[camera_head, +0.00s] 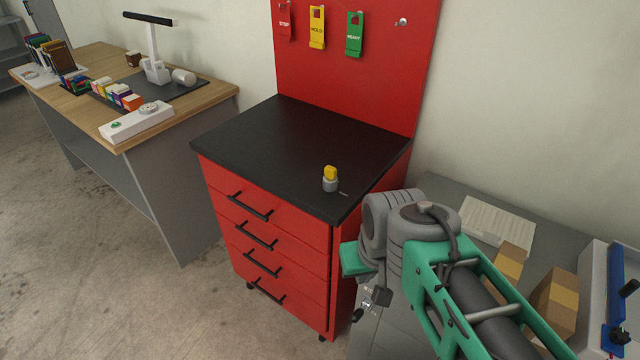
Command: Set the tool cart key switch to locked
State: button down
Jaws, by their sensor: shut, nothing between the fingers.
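The red tool cart (268,240) stands in the middle with a black top (285,150). The key switch, a grey round base (330,185) with a yellow key (330,172) upright in it, sits near the front right corner of the top. A small light mark lies on the top just right of the base; I cannot read it or tell the key's exact setting. My gripper (366,304) hangs low beside the cart's right side, below and right of the switch. It is small in view, shut and empty, apart from the key.
A red back panel (345,70) with red, yellow and green tags rises behind the cart. A grey table (450,195) at right holds papers, cardboard boxes (553,300) and a blue-and-white device. A wooden desk (190,104) stands left. The cart top is otherwise clear.

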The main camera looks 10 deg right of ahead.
aim_at(329, 185)
jog(key=z, duration=0.05)
jog(key=k, duration=0.65)
jog(key=u, duration=0.7)
jog(key=i, duration=1.15)
jog(key=z, duration=0.65)
